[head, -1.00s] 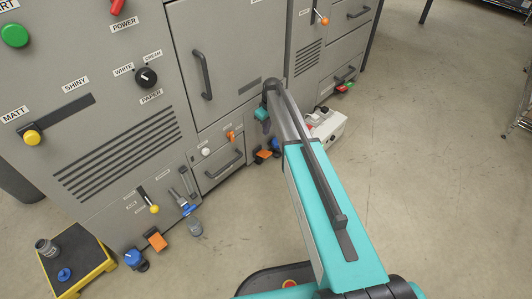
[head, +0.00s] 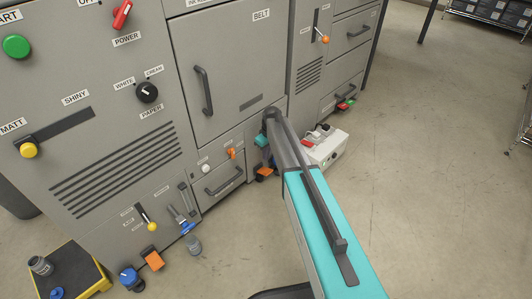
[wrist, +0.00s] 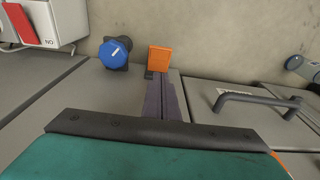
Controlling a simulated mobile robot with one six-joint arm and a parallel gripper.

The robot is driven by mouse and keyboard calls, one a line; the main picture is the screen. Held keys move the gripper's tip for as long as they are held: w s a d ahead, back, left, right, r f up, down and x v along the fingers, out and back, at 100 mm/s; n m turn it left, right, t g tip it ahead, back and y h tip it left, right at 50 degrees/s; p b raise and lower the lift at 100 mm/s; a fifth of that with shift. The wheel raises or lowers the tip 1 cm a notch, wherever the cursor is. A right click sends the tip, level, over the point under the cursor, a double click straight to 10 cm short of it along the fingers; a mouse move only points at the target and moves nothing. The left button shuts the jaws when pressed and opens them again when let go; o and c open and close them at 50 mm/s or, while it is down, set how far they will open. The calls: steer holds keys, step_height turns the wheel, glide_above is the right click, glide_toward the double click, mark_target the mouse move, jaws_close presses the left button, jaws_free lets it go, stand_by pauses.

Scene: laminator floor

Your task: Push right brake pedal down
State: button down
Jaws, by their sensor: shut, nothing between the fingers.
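An orange pedal (head: 264,174) sits low at the machine's front, by the floor; it also shows in the wrist view (wrist: 159,59), next to a blue knob (wrist: 115,52). Another orange pedal (head: 152,259) stands further left beside a blue knob (head: 131,279). I see no label naming the right brake pedal. My gripper (wrist: 160,80) is shut and empty, its dark fingers pointing at the orange pedal in the wrist view. In the head view its lower end is just above that pedal; I cannot tell whether they touch.
A white box (head: 328,147) with a red switch stands on the floor right of the gripper. A drawer handle (head: 224,180) juts out to the left. A yellow-edged black platform (head: 75,270) stands at lower left. Open floor (head: 430,200) lies to the right.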

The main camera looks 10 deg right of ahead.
steer(key=b, duration=0.2)
glide_above(266, 172)
steer(key=f, duration=0.6)
steer(key=shift+w+d+f, duration=0.1)
steer(key=shift+w+d, duration=0.05)
steer(key=shift+d, duration=0.05)
steer(key=shift+s+d+f+b, duration=0.1)
steer(key=shift+s+f+b, duration=0.05)
steer(key=shift+f+b, duration=0.15)
steer(key=shift+s+d+f+b, duration=0.1)
steer(key=shift+f+b, duration=0.1)
steer(key=shift+f, duration=0.2)
steer(key=shift+a, duration=0.1)
